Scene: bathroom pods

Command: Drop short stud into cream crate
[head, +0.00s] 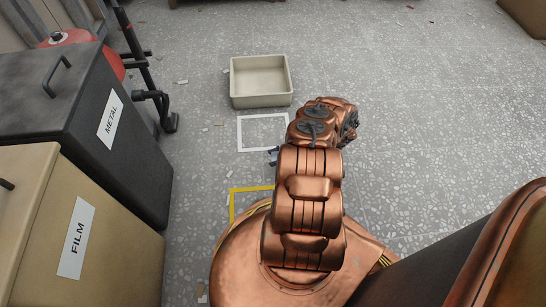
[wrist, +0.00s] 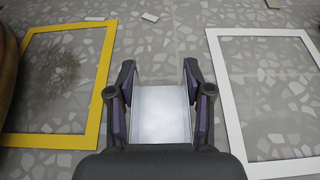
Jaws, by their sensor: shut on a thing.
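The cream crate (head: 260,101) stands on the speckled floor beyond my arm in the head view, open at the top, and looks empty. In the wrist view my gripper (wrist: 160,95) is shut on a pale silver-grey block, the short stud (wrist: 162,115), held between its two dark fingers. In the head view my copper arm hides most of the gripper; only a small dark part of it (head: 273,155) shows left of the arm. The crate is outside the wrist view.
A white floor outline (head: 240,135) lies just in front of the crate, and a yellow outline (head: 232,205) lies nearer. Bins labelled METAL (head: 135,160) and FILM (head: 125,255) stand at left. A dark stand (head: 145,70) rises behind them.

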